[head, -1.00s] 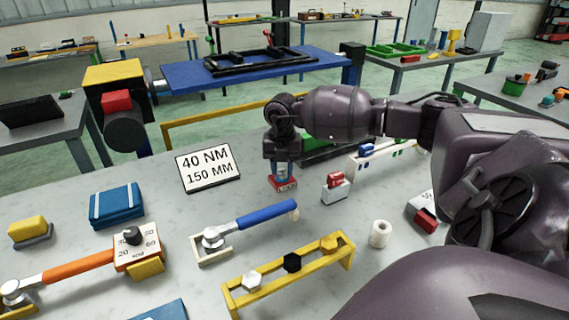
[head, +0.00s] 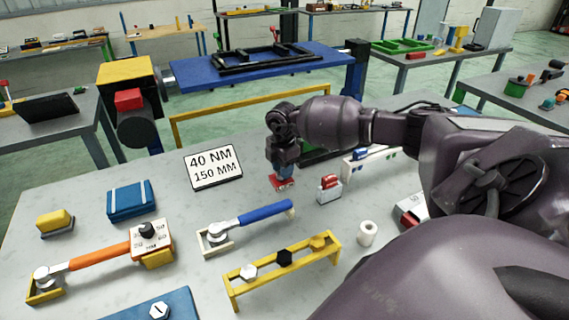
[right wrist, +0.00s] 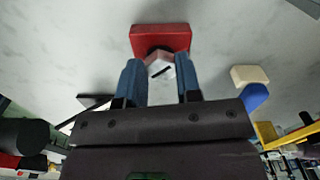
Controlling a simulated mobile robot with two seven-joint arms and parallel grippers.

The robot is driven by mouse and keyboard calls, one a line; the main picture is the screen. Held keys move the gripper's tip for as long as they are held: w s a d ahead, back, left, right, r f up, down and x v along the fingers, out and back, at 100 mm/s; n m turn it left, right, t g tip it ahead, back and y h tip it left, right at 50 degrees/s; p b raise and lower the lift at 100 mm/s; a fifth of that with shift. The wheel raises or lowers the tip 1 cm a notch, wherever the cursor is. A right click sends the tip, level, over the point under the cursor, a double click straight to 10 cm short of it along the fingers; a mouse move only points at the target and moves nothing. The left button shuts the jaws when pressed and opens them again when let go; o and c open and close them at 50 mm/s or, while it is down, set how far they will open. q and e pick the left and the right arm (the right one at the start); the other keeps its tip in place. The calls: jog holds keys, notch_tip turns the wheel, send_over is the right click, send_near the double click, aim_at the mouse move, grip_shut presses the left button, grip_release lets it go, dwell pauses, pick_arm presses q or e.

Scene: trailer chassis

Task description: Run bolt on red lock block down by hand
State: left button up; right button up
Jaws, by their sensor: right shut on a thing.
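The red lock block (head: 281,184) sits on the grey bench below my right gripper (head: 285,172) in the head view. In the right wrist view the red lock block (right wrist: 160,36) lies just beyond the fingertips. A pale bolt head (right wrist: 161,66) with a dark line across it is between the two blue fingers of my right gripper (right wrist: 159,72). The gripper is shut on this bolt, pointing down at the block. The bolt's shank and how far it is seated are hidden. My left gripper is in neither view.
A sign reading 40 NM, 150 MM (head: 213,166) stands behind left of the block. A blue-handled wrench (head: 264,213) lies in front, and a small red-and-white block (head: 329,190) stands close on the right. A yellow rack (head: 283,270) holds several bolts nearer the front.

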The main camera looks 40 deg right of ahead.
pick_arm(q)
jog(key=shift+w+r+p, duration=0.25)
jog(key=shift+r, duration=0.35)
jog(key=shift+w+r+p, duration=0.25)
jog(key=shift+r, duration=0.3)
pick_arm(e)
jog(key=shift+w+r+m, duration=0.2)
jog(key=shift+r+m, duration=0.15)
jog(key=shift+m, duration=0.45)
jog(key=o, duration=0.6)
jog(key=shift+c, duration=0.2)
jog(key=o, duration=0.4)
jog(key=shift+s+a+f, duration=0.1)
jog(key=shift+c, duration=0.2)
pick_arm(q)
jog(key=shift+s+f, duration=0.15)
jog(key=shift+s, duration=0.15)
pick_arm(e)
jog(key=shift+f, duration=0.15)
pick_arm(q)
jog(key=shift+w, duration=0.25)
pick_arm(e)
notch_tip(320, 180, up, 11)
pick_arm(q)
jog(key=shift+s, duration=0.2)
